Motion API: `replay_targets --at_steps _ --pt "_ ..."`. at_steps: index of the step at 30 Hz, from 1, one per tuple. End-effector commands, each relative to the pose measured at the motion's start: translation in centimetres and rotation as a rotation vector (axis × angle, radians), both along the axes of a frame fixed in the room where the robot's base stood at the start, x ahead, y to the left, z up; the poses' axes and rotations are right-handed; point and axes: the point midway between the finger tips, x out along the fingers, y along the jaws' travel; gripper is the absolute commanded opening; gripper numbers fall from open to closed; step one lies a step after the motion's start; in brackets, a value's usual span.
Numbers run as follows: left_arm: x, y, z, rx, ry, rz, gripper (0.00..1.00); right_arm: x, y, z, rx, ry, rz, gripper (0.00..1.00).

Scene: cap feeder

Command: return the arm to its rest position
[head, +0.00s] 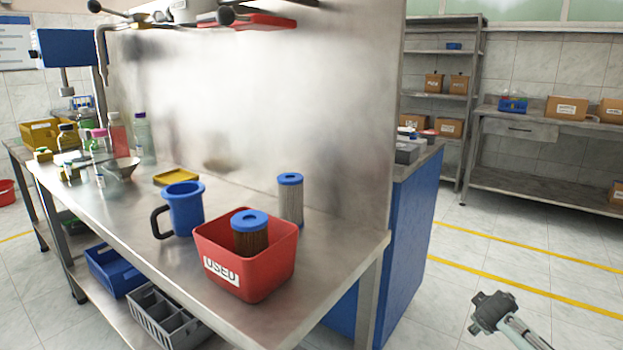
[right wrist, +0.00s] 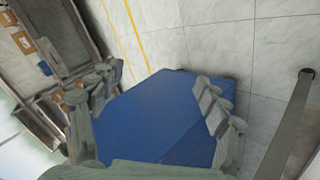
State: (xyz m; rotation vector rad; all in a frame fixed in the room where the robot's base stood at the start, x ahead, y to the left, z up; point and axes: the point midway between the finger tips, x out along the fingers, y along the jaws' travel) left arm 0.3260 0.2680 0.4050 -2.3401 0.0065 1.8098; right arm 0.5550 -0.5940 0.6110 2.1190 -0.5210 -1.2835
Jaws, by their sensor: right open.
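My right gripper (head: 493,312) is at the lower right of the head view, over the floor and clear of the bench. In the right wrist view my right gripper (right wrist: 160,85) is open, with nothing between its fingers. A blue panel (right wrist: 155,120) shows beyond the fingers. My left gripper is in neither view. On the steel bench (head: 335,250) a red bin marked USED (head: 265,272) holds a blue-topped brown filter (head: 250,236). A blue-topped pale filter (head: 290,200) stands upright behind the bin.
A blue jug (head: 186,212), a yellow tray (head: 176,177) and several bottles (head: 117,135) stand farther left on the bench. The blue cabinet side (head: 400,245) is left of my right gripper. Open floor (head: 520,240) with yellow lines lies beyond it.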

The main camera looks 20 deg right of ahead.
Motion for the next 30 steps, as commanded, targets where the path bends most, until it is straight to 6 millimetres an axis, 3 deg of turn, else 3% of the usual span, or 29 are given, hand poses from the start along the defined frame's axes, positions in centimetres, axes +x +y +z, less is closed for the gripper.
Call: replay_targets --at_steps 1,3,9,15,18,23,30 --pt "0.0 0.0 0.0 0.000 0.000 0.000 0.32 -1.2 2.5 -2.8 0.042 0.026 0.017 0.76" --pt "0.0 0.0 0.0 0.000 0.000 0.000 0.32 -3.0 5.9 -6.1 0.097 0.056 0.036 0.76" --pt "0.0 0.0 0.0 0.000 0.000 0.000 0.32 -10.1 16.8 -14.4 0.282 0.146 0.070 0.76" --pt "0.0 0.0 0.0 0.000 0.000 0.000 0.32 -17.9 26.6 -19.1 0.463 0.216 0.061 0.76" --pt "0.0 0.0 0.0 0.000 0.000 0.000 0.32 -20.6 29.9 -20.1 0.526 0.237 0.049 0.76" --pt "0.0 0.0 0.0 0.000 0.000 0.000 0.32 -22.7 32.4 -20.5 0.575 0.251 0.037 0.76" --pt "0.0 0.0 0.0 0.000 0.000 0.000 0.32 -22.9 32.6 -20.6 0.579 0.253 0.036 0.76"
